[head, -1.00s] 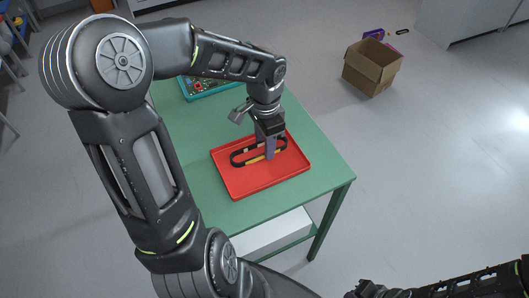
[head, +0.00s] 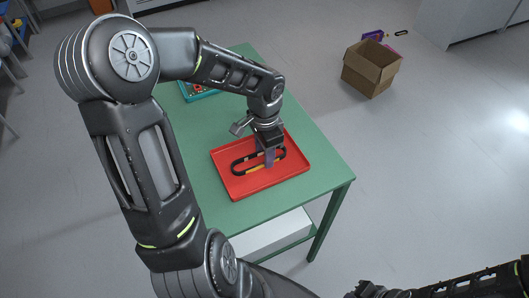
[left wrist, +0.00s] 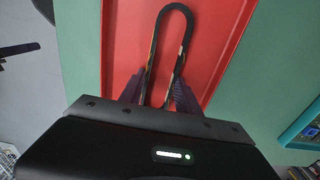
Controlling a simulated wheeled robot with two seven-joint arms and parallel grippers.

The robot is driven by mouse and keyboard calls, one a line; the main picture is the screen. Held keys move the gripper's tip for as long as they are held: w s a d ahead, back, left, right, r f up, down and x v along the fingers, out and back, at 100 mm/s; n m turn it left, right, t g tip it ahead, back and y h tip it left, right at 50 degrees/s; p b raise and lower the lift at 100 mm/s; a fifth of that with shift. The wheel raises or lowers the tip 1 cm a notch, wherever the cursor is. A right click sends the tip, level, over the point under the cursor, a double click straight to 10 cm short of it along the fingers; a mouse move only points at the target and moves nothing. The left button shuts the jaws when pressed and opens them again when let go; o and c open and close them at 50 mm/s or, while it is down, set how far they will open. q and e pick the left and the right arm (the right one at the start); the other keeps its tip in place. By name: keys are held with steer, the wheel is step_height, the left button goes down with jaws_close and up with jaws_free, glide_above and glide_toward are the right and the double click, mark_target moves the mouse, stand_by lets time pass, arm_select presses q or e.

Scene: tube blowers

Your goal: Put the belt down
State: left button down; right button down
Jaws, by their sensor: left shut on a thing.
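The belt (head: 241,161) is a narrow black loop with a yellow stretch, held flat at or just above the red tray (head: 225,187). Whether it touches the tray floor I cannot tell. My left gripper (head: 268,163) points down over the tray, shut on the belt. In the left wrist view, the belt (left wrist: 181,38) runs lengthwise between the two purple fingers (left wrist: 160,92) over the red tray (left wrist: 220,35). The belt's near end is hidden by the gripper body. My right arm shows at the lower right in the head view; its jaws are not clear.
The tray lies on a green table (head: 320,165). A teal tray with parts (head: 198,96) is at the table's far left. A white box (head: 270,237) is on the lower shelf. An open cardboard box (head: 371,68) stands on the floor at the back right.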

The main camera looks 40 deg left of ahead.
arm_select(q)
steer(key=shift+s+d+f+b, duration=0.1)
steer(key=shift+s+f+b, duration=0.1)
steer(key=shift+f, duration=0.2)
steer(key=shift+s+d+f+b, duration=0.1)
steer(key=shift+s+f+b, duration=0.1)
steer(key=shift+f, duration=0.15)
steer(key=c, duration=1.3)
jaws_free()
steer(key=o, duration=0.4)
steer(key=shift+a+f, duration=0.1)
steer(key=shift+o, duration=0.2)
steer(key=shift+w+r+p, duration=0.1)
steer(key=shift+r+p, duration=0.45)
steer(key=shift+r, duration=0.05)
steer(key=shift+w+a+r, duration=0.1)
steer(key=shift+w+r, duration=0.1)
steer(key=shift+r, duration=0.15)
step_height(320, 180, up, 12)
steer(key=shift+f, duration=0.25)
steer(key=shift+w, duration=0.1)
